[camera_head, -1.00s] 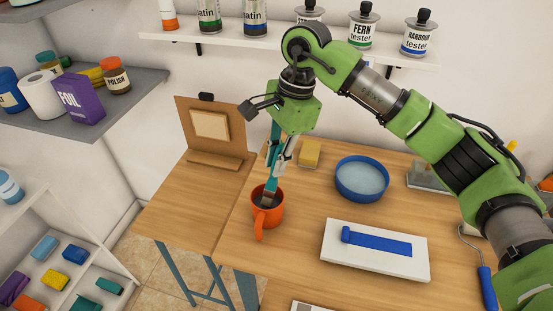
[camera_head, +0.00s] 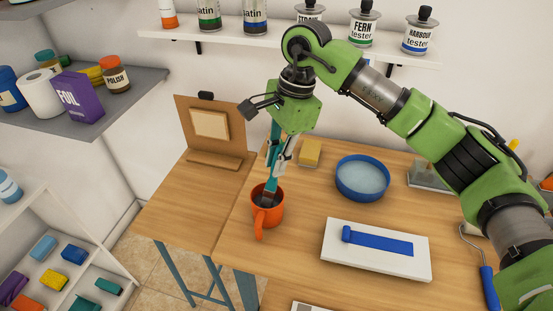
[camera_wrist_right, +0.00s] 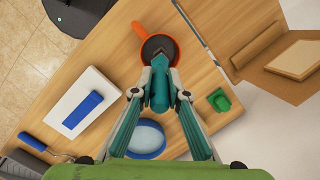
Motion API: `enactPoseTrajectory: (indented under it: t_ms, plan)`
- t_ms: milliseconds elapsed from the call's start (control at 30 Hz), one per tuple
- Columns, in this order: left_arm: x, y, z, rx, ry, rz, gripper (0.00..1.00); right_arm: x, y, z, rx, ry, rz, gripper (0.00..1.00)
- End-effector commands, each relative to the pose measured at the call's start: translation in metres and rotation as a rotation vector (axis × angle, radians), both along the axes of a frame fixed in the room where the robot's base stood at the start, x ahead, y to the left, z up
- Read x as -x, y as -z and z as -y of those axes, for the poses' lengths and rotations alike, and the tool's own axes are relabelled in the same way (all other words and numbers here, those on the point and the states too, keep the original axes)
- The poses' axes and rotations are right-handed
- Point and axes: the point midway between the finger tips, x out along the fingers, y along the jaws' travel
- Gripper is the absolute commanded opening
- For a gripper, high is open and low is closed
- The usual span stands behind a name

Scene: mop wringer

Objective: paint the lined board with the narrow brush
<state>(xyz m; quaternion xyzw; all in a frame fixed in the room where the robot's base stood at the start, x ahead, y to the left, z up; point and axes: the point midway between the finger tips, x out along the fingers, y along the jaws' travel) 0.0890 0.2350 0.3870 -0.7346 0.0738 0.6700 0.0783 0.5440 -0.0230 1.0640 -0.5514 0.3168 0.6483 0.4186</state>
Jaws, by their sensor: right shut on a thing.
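My right gripper (camera_head: 277,160) is shut on a teal-handled brush (camera_head: 273,153) and holds it nearly upright, bristle end down. The brush's lower end is inside the mouth of an orange cup with a handle (camera_head: 266,215), so its bristles are hidden. The wrist view shows the brush (camera_wrist_right: 160,90) between the fingers and the orange cup (camera_wrist_right: 141,30) beyond it. A white board with a blue strip (camera_head: 335,262) lies flat on the table. A brown upright board with a pale panel (camera_head: 228,159) stands at the left. I cannot tell which is the lined board. My left gripper is not in view.
A blue bowl (camera_head: 362,194) of pale liquid and a yellow block (camera_head: 310,152) stand behind the white board. A blue-handled roller (camera_head: 487,285) lies at the right. Paint tins stand on the wall shelf (camera_head: 300,41). Table between cup and white board is clear.

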Motion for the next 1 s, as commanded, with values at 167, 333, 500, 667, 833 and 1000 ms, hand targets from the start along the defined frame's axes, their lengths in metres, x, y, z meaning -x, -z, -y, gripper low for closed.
enactPoseTrajectory:
  t_ms: [167, 333, 500, 667, 833, 1000]
  plan:
    - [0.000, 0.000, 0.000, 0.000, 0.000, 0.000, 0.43, 0.000, 0.000, 0.000, 0.000, 0.000, 0.000, 0.00]
    - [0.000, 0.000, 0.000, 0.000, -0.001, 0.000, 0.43, 0.000, 0.000, 0.000, 0.000, 0.000, 0.000, 0.00]
    - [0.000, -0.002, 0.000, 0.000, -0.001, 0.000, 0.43, 0.000, -0.004, 0.000, 0.000, 0.000, 0.001, 0.00]
    - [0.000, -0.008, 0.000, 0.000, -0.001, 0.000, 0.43, 0.000, -0.016, 0.000, 0.000, 0.000, 0.001, 0.00]
    - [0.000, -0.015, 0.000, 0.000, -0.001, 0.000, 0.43, 0.000, -0.030, 0.000, 0.000, 0.000, 0.001, 0.00]
    - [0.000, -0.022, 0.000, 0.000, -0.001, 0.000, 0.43, 0.000, -0.043, 0.000, 0.000, 0.000, 0.001, 0.00]
